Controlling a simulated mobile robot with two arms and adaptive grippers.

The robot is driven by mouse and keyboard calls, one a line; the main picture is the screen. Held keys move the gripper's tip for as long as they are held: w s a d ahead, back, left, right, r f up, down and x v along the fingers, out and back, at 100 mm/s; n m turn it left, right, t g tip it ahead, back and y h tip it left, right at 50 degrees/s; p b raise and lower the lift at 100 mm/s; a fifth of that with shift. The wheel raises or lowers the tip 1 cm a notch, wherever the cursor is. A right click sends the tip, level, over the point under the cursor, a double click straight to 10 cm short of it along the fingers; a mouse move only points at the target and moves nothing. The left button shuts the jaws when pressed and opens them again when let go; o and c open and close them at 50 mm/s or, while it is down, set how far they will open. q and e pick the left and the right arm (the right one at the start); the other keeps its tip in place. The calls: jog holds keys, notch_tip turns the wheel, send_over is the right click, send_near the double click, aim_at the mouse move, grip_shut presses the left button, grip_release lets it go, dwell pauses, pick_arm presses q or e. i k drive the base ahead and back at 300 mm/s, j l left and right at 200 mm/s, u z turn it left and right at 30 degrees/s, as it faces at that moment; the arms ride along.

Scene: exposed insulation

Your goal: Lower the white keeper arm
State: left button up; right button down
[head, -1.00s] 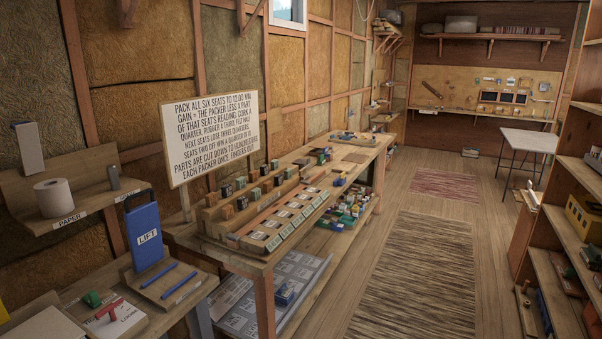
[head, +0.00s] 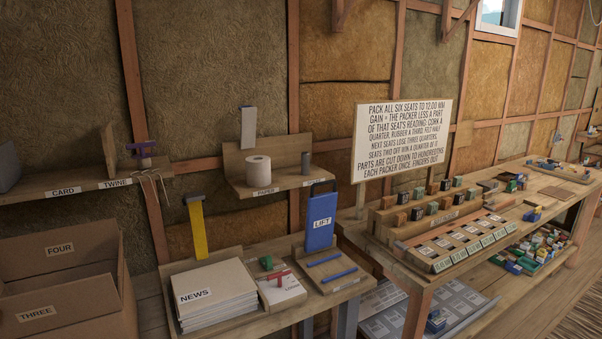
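A pale, whitish upright arm (head: 248,128) stands at the back of the small wooden shelf labelled PAPER, behind a white paper roll (head: 258,170). I cannot tell for sure that this is the keeper arm. A yellow upright strip with a grey top (head: 198,230) stands behind the NEWS stack (head: 210,295). Neither of my grippers is in view.
A blue LIFT board (head: 321,220) stands on the bench below the shelf, behind two blue rods. Cardboard boxes (head: 60,275) labelled THREE and FOUR are at the lower left. A workbench (head: 400,258) with packers and a text sign (head: 402,140) is at the right.

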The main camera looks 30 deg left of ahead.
aim_at(248, 117)
jog(key=i+j+u, duration=0.1)
jog(key=u, duration=0.35)
jog(key=i+j+u, duration=0.1)
jog(key=u, duration=0.35)
jog(key=i+u, duration=0.15)
jog(key=u, duration=0.25)
